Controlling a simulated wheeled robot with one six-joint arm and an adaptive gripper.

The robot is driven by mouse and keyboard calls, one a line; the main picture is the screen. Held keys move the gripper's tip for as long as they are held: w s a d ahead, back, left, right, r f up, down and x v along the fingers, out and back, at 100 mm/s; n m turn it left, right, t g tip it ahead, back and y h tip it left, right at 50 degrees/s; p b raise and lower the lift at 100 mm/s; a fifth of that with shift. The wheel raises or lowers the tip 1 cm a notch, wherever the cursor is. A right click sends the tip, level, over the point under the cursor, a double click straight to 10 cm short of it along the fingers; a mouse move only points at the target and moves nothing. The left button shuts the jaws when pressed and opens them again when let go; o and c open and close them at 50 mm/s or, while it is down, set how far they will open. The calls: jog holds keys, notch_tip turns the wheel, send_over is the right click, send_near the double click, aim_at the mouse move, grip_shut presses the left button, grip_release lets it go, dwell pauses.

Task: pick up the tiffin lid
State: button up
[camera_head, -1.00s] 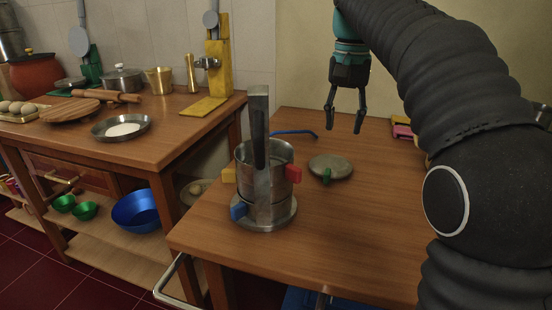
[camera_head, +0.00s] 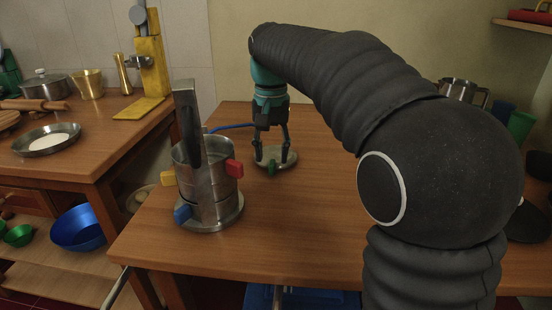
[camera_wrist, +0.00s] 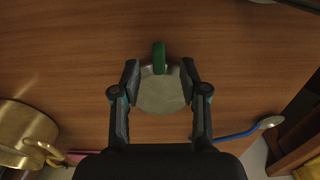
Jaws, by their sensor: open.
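The tiffin lid (camera_head: 265,155) is a flat, round grey disc with a green tab, lying on the wooden table beyond the steel tiffin. It also shows in the wrist view (camera_wrist: 161,97), its green tab (camera_wrist: 158,57) at the upper edge. My gripper (camera_head: 271,160) is open and points down over the lid. In the wrist view its fingers (camera_wrist: 160,70) stand on either side of the lid, near the green tab. I cannot tell whether they touch it. The stacked steel tiffin (camera_head: 206,185) with red, yellow and blue tabs stands left of my gripper.
A tall metal strap rises from the tiffin (camera_head: 186,125), close to the gripper's left. A side table (camera_head: 90,138) with pans stands at left. Bare tabletop lies in front of the lid.

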aim_at(272, 162)
jog(key=shift+f, duration=1.8)
grip_shut()
jog(key=shift+r, duration=0.1)
